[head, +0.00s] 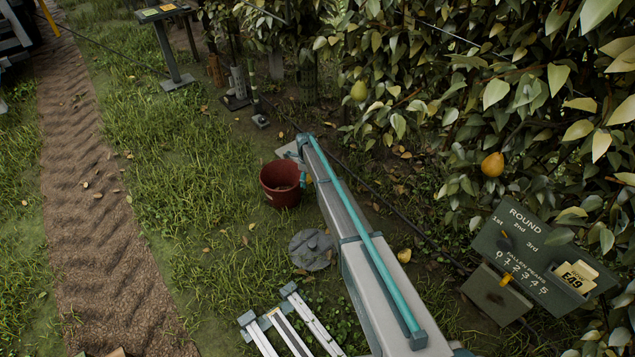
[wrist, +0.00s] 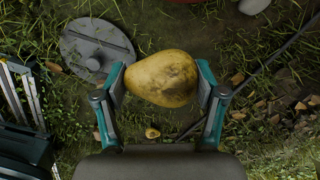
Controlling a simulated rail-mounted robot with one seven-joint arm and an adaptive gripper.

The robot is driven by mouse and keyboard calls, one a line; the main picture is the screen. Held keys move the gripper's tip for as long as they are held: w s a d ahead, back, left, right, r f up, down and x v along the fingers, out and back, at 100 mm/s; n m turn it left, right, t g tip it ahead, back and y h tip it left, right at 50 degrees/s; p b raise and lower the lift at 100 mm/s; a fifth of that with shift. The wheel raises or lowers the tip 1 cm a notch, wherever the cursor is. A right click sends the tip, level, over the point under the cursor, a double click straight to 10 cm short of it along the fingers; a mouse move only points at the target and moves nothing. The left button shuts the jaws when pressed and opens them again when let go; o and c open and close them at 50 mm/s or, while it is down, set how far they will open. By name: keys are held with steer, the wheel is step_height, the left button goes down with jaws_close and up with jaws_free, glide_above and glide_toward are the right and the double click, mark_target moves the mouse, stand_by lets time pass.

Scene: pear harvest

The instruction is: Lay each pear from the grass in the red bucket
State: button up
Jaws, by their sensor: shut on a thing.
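My gripper (wrist: 162,84) is shut on a yellow pear (wrist: 162,78), with one finger on each side of it, above the ground in the wrist view. In the head view the gripper and this pear are hidden behind my arm. The red bucket (head: 268,189) stands upright on the grass left of my arm in the head view, with something brownish low inside. A red edge (wrist: 185,1), likely its rim, shows at the top of the wrist view, beyond the held pear. Another yellow pear (head: 404,255) lies on the ground right of my arm.
A round grey lid (head: 312,249) lies in front of the bucket, also in the wrist view (wrist: 82,55). A dark hose (head: 400,212) crosses the ground. Pears hang in the foliage (head: 359,91), (head: 492,164). A sign board (head: 530,240) stands right. Grass left of the bucket is open.

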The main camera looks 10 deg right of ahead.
steer(key=w+a+b, duration=0.5)
steer(key=w+a, duration=0.2)
steer(key=a, duration=0.3)
steer(key=shift+w+a+f, duration=0.15)
steer(key=shift+w, duration=0.25)
stand_by(0.6)
steer(key=shift+f+b, duration=8.9)
steer(key=shift+b, duration=0.05)
steer(key=shift+f+b, duration=0.95)
